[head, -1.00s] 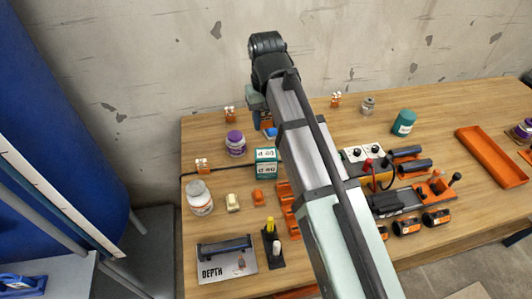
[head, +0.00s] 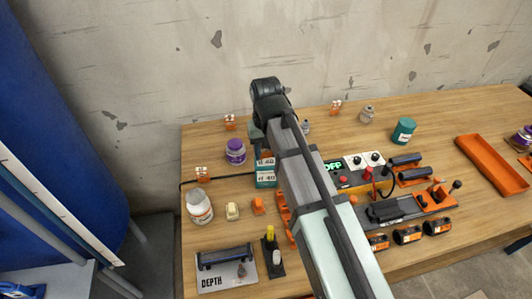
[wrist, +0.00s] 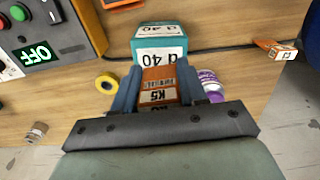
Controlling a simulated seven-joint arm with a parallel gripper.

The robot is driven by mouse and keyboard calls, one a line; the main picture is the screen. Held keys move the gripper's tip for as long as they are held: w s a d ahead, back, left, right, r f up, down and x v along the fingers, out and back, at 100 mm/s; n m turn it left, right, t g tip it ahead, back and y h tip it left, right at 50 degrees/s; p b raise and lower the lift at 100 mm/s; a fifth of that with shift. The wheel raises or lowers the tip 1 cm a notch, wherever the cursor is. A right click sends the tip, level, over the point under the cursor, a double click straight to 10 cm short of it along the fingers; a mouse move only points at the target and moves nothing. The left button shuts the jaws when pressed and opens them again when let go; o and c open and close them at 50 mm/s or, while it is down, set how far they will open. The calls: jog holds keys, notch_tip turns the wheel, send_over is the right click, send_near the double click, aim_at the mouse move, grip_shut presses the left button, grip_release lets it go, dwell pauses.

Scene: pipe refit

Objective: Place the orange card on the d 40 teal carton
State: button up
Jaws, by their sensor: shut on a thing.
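The teal carton (head: 265,180), labelled d 40, stands on the bench in the head view, partly hidden by my arm. In the wrist view the carton (wrist: 160,32) lies just beyond my fingertips, with d 40 on its white labels. My gripper (wrist: 157,84) is shut on the orange card (wrist: 158,75), which carries a white K5 label. The card overlaps the carton's near edge in the wrist view; I cannot tell whether they touch. In the head view my arm hides the card and most of my gripper.
A purple jar (head: 236,152) stands left of the carton. A control box (head: 355,172) reading OFF is to the right. A yellow ring (wrist: 107,82) lies near my gripper.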

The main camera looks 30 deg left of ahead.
jog(key=shift+f, duration=0.65)
jog(key=shift+f, duration=0.15)
jog(key=o, duration=1)
notch_tip(320, 180, up, 12)
jog(key=shift+r, duration=0.2)
